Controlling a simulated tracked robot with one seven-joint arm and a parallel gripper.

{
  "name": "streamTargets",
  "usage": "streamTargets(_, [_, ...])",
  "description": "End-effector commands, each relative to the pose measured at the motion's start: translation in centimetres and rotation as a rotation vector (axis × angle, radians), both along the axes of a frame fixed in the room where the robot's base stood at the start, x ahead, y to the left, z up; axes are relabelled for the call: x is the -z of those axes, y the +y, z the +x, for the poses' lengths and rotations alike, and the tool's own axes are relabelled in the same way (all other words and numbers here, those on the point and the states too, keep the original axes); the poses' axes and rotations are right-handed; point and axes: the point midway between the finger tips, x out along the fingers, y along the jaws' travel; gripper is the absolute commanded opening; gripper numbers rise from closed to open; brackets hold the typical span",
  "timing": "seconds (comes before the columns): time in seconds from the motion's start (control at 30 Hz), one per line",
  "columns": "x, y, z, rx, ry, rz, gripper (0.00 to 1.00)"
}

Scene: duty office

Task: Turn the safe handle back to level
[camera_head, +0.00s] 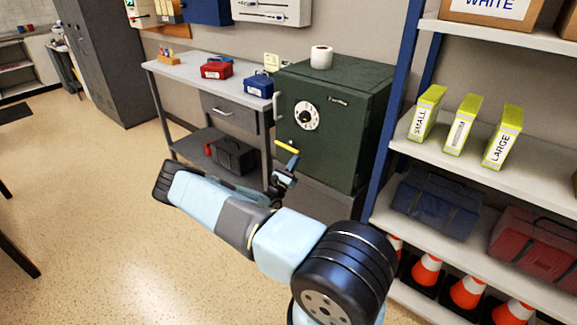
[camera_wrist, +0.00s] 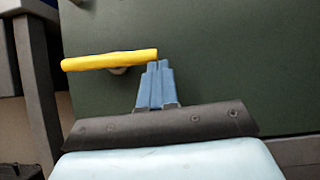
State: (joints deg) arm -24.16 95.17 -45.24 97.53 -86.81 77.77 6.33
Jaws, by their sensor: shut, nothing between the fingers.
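The dark green safe (camera_head: 335,140) stands on a low dark base, with a white dial on its door. Its yellow handle (camera_head: 287,147) sits below the dial. In the wrist view the handle (camera_wrist: 105,60) looks close to level, its right end slightly higher than its left. My gripper (camera_wrist: 159,66) is shut and empty, its blue fingertips at the handle's right end, just below it. I cannot tell whether they touch it. In the head view my gripper (camera_head: 294,160) is in front of the safe door, and my arm hides part of the base.
A grey desk (camera_head: 185,75) with red and blue boxes stands left of the safe. Shelving (camera_head: 485,160) with yellow-green files stands close on the right, above orange cones (camera_head: 468,292). A paper roll (camera_head: 321,57) sits on the safe. The floor at left is open.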

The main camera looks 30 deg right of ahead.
Motion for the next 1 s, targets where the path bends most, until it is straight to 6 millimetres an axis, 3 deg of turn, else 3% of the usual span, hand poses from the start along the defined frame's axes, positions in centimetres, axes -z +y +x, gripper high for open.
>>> streamTargets(0.17, [1.2, 0.2, -0.1, 0.000, 0.001, 0.000, 0.00])
streamTargets(0.37, [4.6, 0.9, -0.4, 0.000, 0.003, 0.001, 0.00])
streamTargets(0.7, [8.0, 6.2, -2.2, -0.001, 0.002, 0.000, 0.00])
streamTargets(1.0, [9.5, 8.4, -3.0, 0.001, 0.002, -0.001, 0.00])
